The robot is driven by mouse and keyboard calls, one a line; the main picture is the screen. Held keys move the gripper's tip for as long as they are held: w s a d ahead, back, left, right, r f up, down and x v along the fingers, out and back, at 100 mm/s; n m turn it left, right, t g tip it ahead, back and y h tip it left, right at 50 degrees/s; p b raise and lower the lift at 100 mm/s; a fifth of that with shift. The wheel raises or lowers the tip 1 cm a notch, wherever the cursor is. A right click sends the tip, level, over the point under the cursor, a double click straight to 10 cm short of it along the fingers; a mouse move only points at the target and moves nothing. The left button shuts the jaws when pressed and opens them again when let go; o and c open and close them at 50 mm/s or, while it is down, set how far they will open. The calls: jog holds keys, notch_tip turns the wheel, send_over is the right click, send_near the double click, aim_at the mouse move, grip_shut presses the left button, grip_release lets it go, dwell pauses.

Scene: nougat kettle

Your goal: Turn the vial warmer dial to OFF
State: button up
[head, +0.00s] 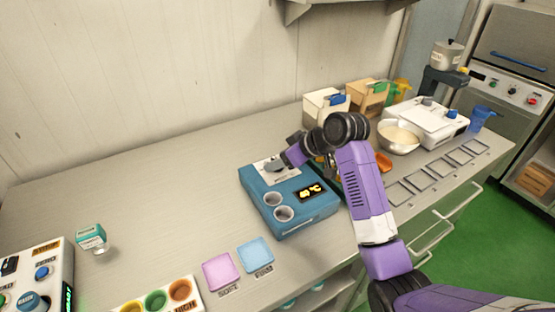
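The vial warmer (315,215) is a blue box on the counter, left of my arm. It has two round wells at its front left and a dark display with glowing orange characters. A pale dial plate (265,174) lies on its back part, with a grey dial (273,165) on it. My gripper (283,161) is at the dial, coming from the right. At this size I cannot tell whether it touches or grips the dial, nor where the dial points. The wrist hides part of the warmer's back right.
Pink (218,271) and blue (256,254) pads lie in front of the warmer. A bowl (398,136), bins and a white appliance (427,121) stand at right. The counter left of the warmer is mostly clear.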

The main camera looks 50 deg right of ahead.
jog(key=shift+w+f, duration=0.4)
grip_shut()
jog(key=shift+n+y, duration=0.3)
jog(key=shift+n, duration=0.1)
jog(key=n+g+y+b, duration=0.1)
jog(key=n+y, duration=0.1)
jog(key=n, duration=0.1)
jog(key=shift+d+n+y, duration=0.1)
jog(key=shift+n+y, duration=0.2)
jog(key=shift+n+g+y+b, duration=1.2)
jog(key=shift+n+y+b, duration=0.3)
jog(key=shift+n, duration=0.8)
